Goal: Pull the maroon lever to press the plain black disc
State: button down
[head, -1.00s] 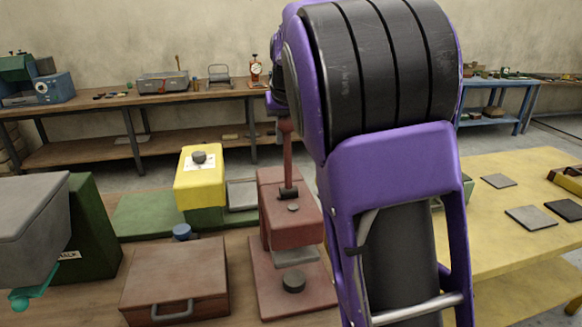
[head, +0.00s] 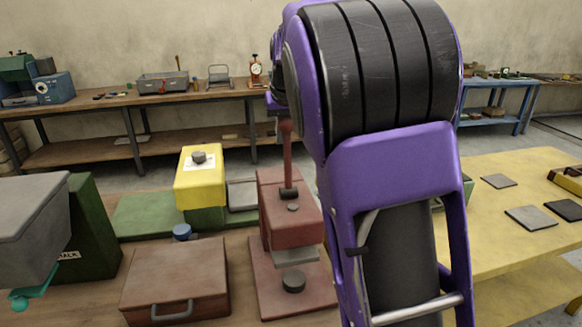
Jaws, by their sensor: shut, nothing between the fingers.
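The maroon lever (head: 286,150) stands almost upright on a maroon press (head: 290,225). A plain black disc (head: 293,282) lies on the press's base, below a grey plate (head: 296,256), with a gap between them. My gripper (head: 277,104) shows only as a small dark part beside my arm, right at the lever's top; the rest of it is hidden behind my purple arm. It is shut with nothing held. Whether it touches the lever cannot be told.
A brown case (head: 175,285) lies left of the press. A yellow-topped green device (head: 200,180) stands behind it, and a grey and green machine (head: 85,235) at far left. A yellow table (head: 490,235) with flat plates is at right. My arm hides the area right of the press.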

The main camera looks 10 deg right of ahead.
jog(key=shift+s+a+f+g, duration=0.1)
jog(key=shift+s+f+g, duration=0.15)
jog(key=shift+f, duration=0.65)
jog(key=shift+s+f+g, duration=0.15)
jog(key=shift+s+f, duration=0.1)
jog(key=shift+f, duration=0.65)
jog(key=shift+s+b, duration=0.75)
jog(key=shift+s, duration=0.35)
jog(key=shift+s+b, duration=1.6)
jog(key=shift+s, duration=2.5)
jog(key=shift+r, duration=0.15)
jog(key=shift+w+r+p, duration=0.2)
jog(key=shift+w+p, duration=3.25)
jog(key=shift+w, duration=2.6)
notch_tip(320, 180, up, 10)
jog(key=w, duration=0.2)
